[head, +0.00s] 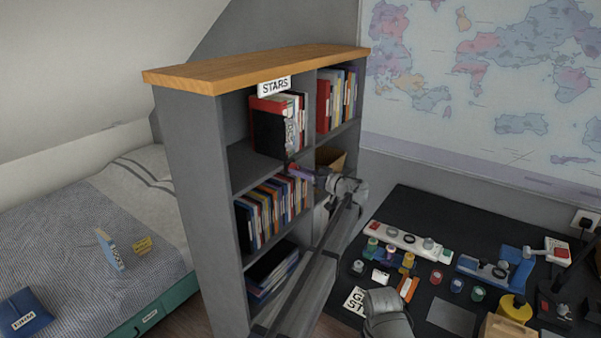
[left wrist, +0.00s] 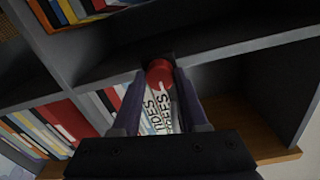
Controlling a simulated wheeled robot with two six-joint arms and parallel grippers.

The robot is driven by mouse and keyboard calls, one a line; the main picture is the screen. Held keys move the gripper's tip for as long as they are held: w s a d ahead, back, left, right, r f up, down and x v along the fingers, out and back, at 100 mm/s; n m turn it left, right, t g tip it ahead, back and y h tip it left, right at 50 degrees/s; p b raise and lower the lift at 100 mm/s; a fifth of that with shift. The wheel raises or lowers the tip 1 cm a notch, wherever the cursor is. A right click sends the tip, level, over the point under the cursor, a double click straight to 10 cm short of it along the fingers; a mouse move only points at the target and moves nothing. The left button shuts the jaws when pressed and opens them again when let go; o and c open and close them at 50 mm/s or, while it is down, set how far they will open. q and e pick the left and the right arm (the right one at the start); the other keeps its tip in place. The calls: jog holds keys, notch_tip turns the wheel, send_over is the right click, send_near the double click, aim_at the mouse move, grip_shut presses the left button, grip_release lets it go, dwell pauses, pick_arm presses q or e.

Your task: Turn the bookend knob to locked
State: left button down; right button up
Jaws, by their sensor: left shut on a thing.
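My left gripper (head: 293,168) reaches into the upper left compartment of the bookshelf, under the STARS label (head: 274,87). In the left wrist view, its two purple fingers are closed on a round red knob (left wrist: 159,72), one on each side. A dark bookend part (left wrist: 150,56) shows around the knob. White book spines with black letters (left wrist: 160,112) show between the fingers. My right gripper's fingers are not seen.
The grey bookshelf (head: 196,190) has a wooden top and several books in its compartments. The shelf board (head: 248,165) lies close under my left gripper. A black desk (head: 425,205) with many small items is at right. A bed (head: 70,235) is at left.

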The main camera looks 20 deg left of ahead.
pick_arm(q)
jog(key=shift+m, duration=0.4)
jog(key=shift+r+m+g+p, duration=0.1)
jog(key=shift+m+g+p, duration=0.35)
jog(key=shift+m, duration=7.85)
jog(key=shift+c, duration=2.2)
grip_release()
jog(key=shift+d, duration=0.15)
